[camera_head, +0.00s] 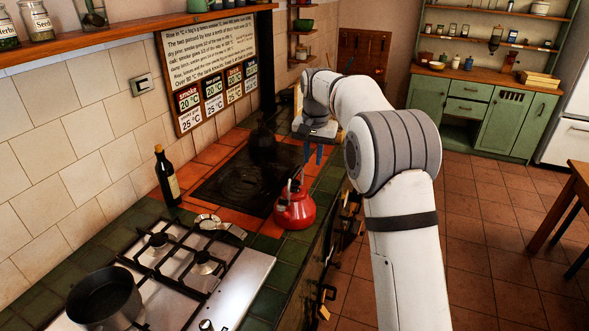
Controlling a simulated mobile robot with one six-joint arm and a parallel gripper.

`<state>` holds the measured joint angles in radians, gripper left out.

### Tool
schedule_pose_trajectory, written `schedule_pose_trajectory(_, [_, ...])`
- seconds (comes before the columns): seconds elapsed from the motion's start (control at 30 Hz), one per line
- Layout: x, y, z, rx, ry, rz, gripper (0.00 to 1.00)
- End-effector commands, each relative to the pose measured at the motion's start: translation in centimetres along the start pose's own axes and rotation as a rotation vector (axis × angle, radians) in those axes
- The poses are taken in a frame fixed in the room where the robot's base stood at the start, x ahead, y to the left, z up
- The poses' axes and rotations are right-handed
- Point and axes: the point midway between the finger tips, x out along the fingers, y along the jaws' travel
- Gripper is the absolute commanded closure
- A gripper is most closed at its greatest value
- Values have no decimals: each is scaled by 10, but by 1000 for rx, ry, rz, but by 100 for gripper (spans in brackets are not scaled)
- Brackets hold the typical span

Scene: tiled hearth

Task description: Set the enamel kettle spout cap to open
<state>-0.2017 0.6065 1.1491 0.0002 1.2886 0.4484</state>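A red enamel kettle (295,209) stands on the tiled counter, at the front right corner of the dark hearth plate. Its handle rises above its body. The spout cap is too small to make out, so I cannot tell whether it is open or shut. My gripper (313,155) hangs above and behind the kettle, slightly to its right, with its fingers pointing down. The two blue fingers look apart, with nothing seen between them. The fingers appear clear of the kettle.
A dark kettle-like pot (263,143) stands at the back of the hearth plate (240,182). A wine bottle (167,178) stands by the wall. A gas hob (180,270) with a black pan (104,298) is in front. A small metal dish (207,221) lies left of the kettle.

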Motion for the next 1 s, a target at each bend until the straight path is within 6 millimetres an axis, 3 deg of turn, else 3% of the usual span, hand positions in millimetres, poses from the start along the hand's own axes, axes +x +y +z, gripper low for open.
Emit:
schedule_pose_trajectory(0.03, [-14, 15, 14, -10, 14, -5, 80])
schedule_pose_trajectory(0.2, [-46, 63, 67, -57, 52, -14, 80])
schedule_pose_trajectory(0.43, [-63, 124, 156, -123, 105, -19, 80])
schedule_pose_trajectory(0.57, [-58, 157, 213, -160, 136, -18, 80])
schedule_pose_trajectory(0.8, [-26, 200, 308, -227, 185, -12, 80])
schedule_pose_trajectory(1.0, [-2, 220, 350, -254, 206, -5, 80])
